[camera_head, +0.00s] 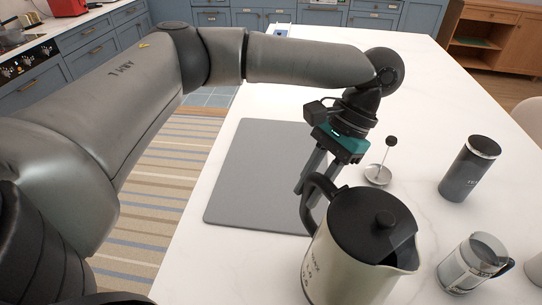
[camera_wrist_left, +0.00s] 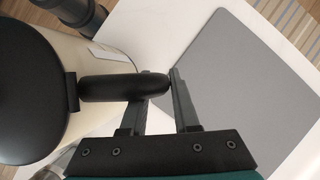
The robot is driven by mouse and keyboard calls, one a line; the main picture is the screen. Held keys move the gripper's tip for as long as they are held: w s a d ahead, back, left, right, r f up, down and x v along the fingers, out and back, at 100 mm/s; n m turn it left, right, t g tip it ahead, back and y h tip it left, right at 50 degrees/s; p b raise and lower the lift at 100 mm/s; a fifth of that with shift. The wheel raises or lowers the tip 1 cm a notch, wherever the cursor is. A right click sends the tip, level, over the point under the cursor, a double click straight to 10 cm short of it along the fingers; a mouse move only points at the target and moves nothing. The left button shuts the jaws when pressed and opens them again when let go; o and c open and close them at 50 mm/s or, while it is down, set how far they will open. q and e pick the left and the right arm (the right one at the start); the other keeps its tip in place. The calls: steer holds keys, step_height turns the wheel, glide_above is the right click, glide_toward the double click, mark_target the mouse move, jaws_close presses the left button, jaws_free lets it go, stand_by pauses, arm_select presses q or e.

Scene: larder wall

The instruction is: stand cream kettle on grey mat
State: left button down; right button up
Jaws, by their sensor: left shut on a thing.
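The cream kettle (camera_head: 352,259) with black lid and black handle is at the front of the white counter in the head view; its base is cut off by the lower edge. The kettle also shows at the left of the left wrist view (camera_wrist_left: 110,60). My left gripper (camera_head: 308,190) is shut on the kettle's handle (camera_wrist_left: 122,87), its fingers either side of it. The grey mat (camera_head: 262,170) lies flat and bare on the counter, behind and left of the kettle. I cannot tell whether the kettle touches the counter. My right gripper is not in view.
The counter's left edge runs beside the mat.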

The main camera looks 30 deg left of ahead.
arm_select(q)
steer(key=m, duration=0.1)
steer(key=w+r+m+y+p, duration=0.1)
steer(key=w+r+m+t, duration=0.1)
steer(key=m, duration=0.1)
steer(key=shift+d+p, duration=0.25)
steer(key=shift+p, duration=0.1)
steer(key=w+a+r+m+t+h+p, duration=0.25)
steer(key=w+r+m+t+p, duration=0.4)
steer(key=m, duration=0.65)
steer(key=w+a+r+m+t+h+p, duration=0.1)
steer(key=w+a+r+m+t+p, duration=0.2)
steer(key=w+r+m+p, duration=0.75)
step_height(320, 180, down, 21)
steer(key=s+m+b, duration=0.2)
steer(key=m+b, duration=0.1)
steer(key=b, duration=0.1)
steer(key=shift+s+f, duration=0.2)
steer(key=c, duration=1.1)
jaws_free()
steer(key=shift+s+f+g, duration=0.2)
steer(key=shift+g, duration=0.15)
steer(key=o, duration=0.4)
steer(key=shift+o, duration=0.2)
